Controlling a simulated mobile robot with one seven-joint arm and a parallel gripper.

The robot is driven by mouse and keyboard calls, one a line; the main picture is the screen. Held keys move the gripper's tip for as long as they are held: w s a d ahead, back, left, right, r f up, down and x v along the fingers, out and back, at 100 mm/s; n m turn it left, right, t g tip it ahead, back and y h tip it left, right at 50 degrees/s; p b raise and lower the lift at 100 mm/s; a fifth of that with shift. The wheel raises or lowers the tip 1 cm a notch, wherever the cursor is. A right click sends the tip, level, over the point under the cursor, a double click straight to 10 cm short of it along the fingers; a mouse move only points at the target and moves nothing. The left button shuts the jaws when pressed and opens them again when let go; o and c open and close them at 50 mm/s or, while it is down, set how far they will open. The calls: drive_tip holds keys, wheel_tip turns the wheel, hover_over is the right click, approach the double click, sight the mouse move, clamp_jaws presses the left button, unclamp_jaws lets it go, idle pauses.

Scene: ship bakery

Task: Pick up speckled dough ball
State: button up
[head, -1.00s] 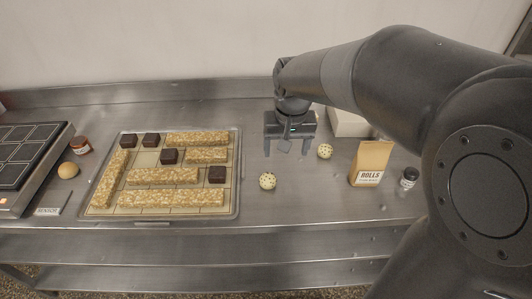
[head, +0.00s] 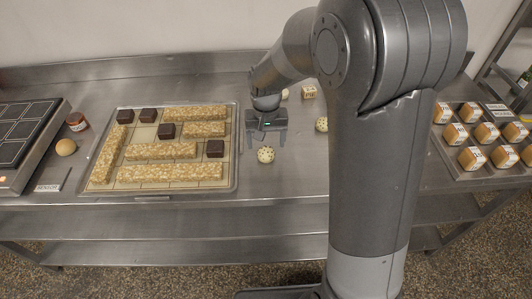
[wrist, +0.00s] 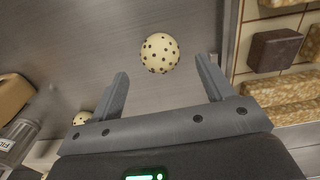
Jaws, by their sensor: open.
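A pale dough ball with dark speckles (head: 266,155) lies on the steel counter just right of the tray. In the wrist view this ball (wrist: 160,53) is ahead of the fingers, centred in the space between their tips. My gripper (head: 267,138) is open and empty, pointing down behind the ball; its fingers (wrist: 163,72) do not appear to touch it. A second speckled ball (head: 321,124) lies farther right, partly hidden by my arm, and shows beside the left finger in the wrist view (wrist: 82,118). A pale round thing (head: 284,94) sits behind my gripper.
A tray (head: 237,165) with oat bars and dark squares lies close on the left. A plain tan ball (head: 66,147) and jar (head: 76,122) stand farther left. A small marked block (head: 309,92) is at the back. Several labelled loaves (head: 471,158) stand at right.

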sight(266, 149)
wheel_tip(266, 149, down, 4)
drive_tip(key=shift+f, duration=0.2)
drive_tip(key=shift+c, duration=0.3)
drive_tip(key=c, duration=1)
drive_tip(key=shift+r, duration=0.1)
drive_tip(key=shift+c, duration=0.2)
